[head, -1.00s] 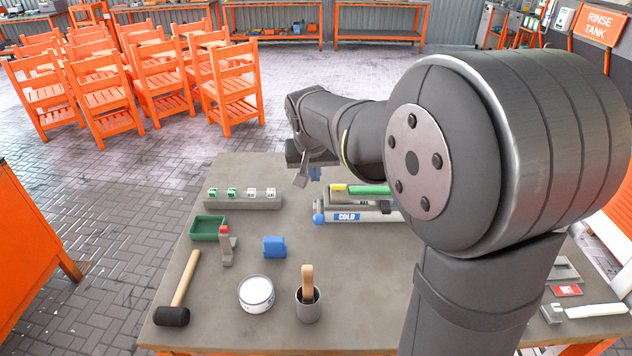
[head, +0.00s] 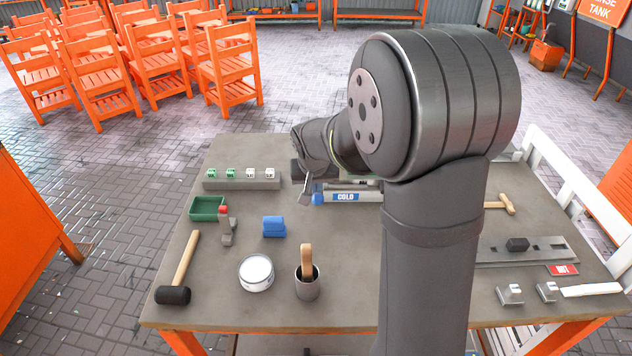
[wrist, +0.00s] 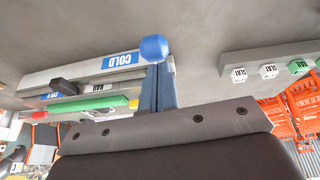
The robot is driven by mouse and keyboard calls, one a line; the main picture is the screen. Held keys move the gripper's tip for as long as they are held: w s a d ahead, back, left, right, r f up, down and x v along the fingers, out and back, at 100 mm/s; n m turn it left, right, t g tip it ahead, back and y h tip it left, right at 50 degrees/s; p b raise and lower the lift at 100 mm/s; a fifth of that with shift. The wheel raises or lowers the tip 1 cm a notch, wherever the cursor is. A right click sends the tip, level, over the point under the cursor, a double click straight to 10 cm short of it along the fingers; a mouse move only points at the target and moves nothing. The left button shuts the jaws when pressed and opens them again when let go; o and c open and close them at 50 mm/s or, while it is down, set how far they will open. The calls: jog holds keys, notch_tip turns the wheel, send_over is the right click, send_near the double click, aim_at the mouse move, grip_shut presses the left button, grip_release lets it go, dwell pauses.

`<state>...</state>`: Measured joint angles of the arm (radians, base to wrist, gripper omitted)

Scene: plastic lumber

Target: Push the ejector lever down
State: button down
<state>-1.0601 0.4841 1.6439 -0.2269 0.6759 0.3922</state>
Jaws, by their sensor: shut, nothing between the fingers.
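A mould-like fixture with a blue "COLD" label (head: 345,197) lies on the table, partly hidden by my arm in the head view. A blue ball knob (wrist: 153,49) sits at its end; it looks like the end of the lever, but the lever's shaft is not clear. In the head view the knob (head: 318,199) shows just below my gripper. My gripper (wrist: 158,70) is shut and empty, its blue fingers pointing at the knob. Its tips are close to the knob or touching it; I cannot tell which.
A grey rack (head: 241,180) with marked cubes stands left of the fixture. A green tray (head: 207,208), red-tipped grey piece (head: 226,225), blue block (head: 273,226), white tin (head: 256,272), grey cup (head: 307,288) and mallet (head: 178,268) are nearer. Bare table lies between them.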

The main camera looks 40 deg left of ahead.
aim_at(316, 202)
jog(key=f, duration=0.2)
jog(key=s+d+f, duration=0.1)
jog(key=shift+s+d+f, duration=0.15)
jog(key=shift+s+f, duration=0.05)
jog(key=shift+f, duration=0.15)
jog(key=shift+r, duration=0.5)
jog(key=r, duration=0.3)
jog(key=shift+w+a+r, duration=0.1)
jog(key=shift+w+a, duration=0.05)
jog(key=shift+a, duration=0.2)
jog(key=s+d+r, duration=0.4)
jog(key=r, duration=0.4)
jog(key=shift+s, duration=0.25)
jog(key=shift+f, duration=0.1)
